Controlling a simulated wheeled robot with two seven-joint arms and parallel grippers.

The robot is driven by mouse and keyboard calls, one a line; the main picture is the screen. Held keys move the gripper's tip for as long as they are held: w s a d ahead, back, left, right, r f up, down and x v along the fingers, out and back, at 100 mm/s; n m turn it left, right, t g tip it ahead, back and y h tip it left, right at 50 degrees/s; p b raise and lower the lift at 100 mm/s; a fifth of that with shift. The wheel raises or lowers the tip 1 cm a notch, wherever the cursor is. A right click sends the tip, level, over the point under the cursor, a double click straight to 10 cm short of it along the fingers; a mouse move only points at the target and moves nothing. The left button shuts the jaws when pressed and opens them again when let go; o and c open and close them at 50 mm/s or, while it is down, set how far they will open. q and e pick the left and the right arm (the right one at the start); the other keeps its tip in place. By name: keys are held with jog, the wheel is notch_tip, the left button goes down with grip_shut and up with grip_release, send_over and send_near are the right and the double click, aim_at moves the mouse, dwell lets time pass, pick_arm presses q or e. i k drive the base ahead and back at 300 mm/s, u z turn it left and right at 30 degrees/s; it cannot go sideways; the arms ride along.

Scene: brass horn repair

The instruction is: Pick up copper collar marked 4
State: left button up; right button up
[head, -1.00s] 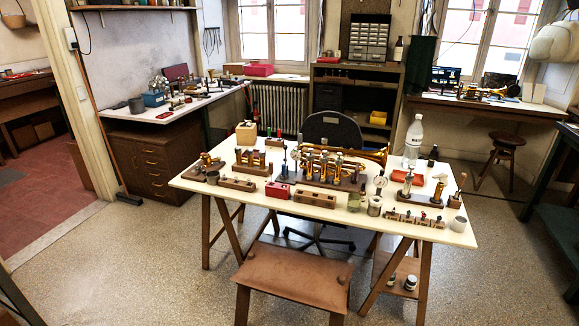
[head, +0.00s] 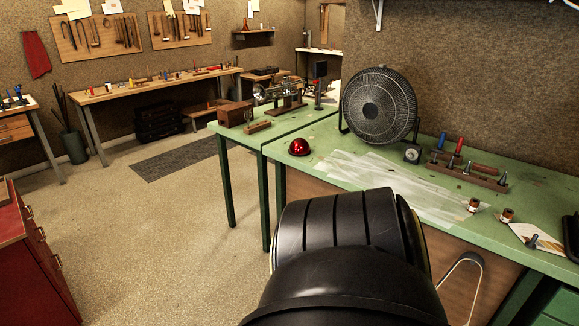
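Two small copper-coloured pieces with pale labels stand near the front edge of the green bench (head: 330,143). One small copper piece (head: 473,205) is at the corner of a clear sheet, and the other copper piece (head: 507,215) is a little to its right. They look like collars, but their marks are too small to read, so I cannot tell which one is marked 4. A black link of my own arm fills the bottom middle and hides part of the bench front. Neither gripper shows.
A black fan (head: 379,105) stands at the back of the bench, with a red dome (head: 299,147) to its left. A wooden tool rack (head: 468,175) is behind the copper pieces. A red cabinet (head: 35,260) stands at left; open floor lies between.

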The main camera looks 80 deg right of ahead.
aim_at(474, 204)
jog(key=z, duration=0.2)
jog(key=k, duration=1.8)
jog(key=z, duration=2.8)
